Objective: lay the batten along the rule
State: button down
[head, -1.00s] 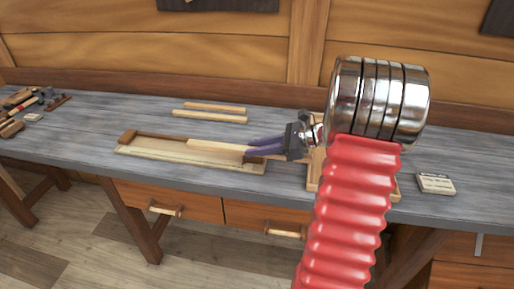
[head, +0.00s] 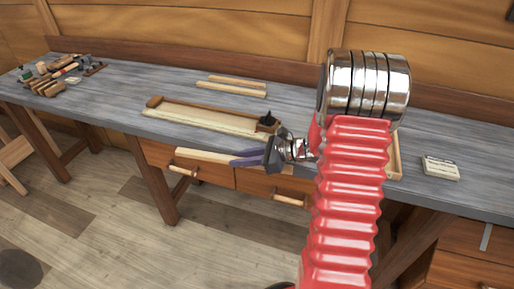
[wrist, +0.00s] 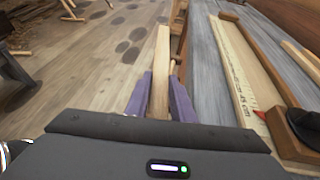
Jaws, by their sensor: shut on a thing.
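My gripper (head: 236,158) is shut on a pale wooden batten (head: 195,156), its purple fingers on either side of the batten's right end. In the wrist view, the batten (wrist: 161,70) points away from the gripper (wrist: 160,100), over the floor just outside the bench's front edge. The pale rule (head: 195,122) lies on the bench along a brown wooden fence; its printed scale shows in the wrist view (wrist: 240,75). The batten is apart from the rule, in front of it and roughly along it. My gripper hides the batten's held end in the head view.
A black knob (head: 267,121) stands at the rule's right end. Two loose strips (head: 232,89) lie behind the rule. Hand tools (head: 55,80) crowd the bench's left end. A pale block (head: 440,168) lies at right. Drawer handles (head: 184,171) stick out below the bench edge.

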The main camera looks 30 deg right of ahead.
jog(key=a+f+n+g, duration=0.1)
jog(key=a+f, duration=0.7)
jog(key=a, duration=0.4)
jog(key=shift+a+f+y, duration=0.15)
jog(key=shift+f+y, duration=0.15)
jog(key=shift+f, duration=0.05)
